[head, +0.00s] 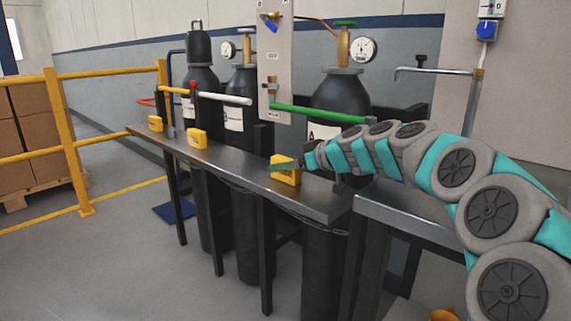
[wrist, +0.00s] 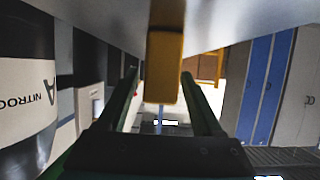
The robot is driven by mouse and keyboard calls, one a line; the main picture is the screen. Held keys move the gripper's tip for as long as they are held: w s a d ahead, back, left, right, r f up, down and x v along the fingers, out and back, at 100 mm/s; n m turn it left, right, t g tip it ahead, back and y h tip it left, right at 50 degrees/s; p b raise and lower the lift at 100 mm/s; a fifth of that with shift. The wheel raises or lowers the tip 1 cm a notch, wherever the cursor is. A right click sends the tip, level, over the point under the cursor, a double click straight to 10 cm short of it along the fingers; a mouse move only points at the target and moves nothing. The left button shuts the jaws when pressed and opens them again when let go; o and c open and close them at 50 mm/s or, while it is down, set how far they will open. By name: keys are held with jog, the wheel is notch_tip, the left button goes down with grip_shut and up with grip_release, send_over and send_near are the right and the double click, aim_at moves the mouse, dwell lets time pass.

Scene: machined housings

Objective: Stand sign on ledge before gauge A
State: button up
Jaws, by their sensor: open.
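A yellow sign (head: 284,176) stands upright on the dark metal ledge (head: 236,172), in front of the black cylinder marked A (head: 334,97). Gauge A (head: 363,49) is the white dial on that cylinder's valve. My gripper (head: 292,165) is at the sign, low over the ledge. In the wrist view, which is upside down, the sign (wrist: 162,68) shows between the two spread green fingers of my gripper (wrist: 159,76), with a gap on each side. The ledge (wrist: 100,18) fills the top there. The gripper is open and holds nothing.
A green lever (head: 318,115) and a valve panel (head: 275,62) are behind the ledge. Yellow railings (head: 66,140) and stacked boxes are at the left.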

jog(key=v, duration=0.7)
jog(key=shift+s+d+b, duration=0.1)
jog(key=shift+b, duration=0.3)
jog(key=shift+r, duration=0.15)
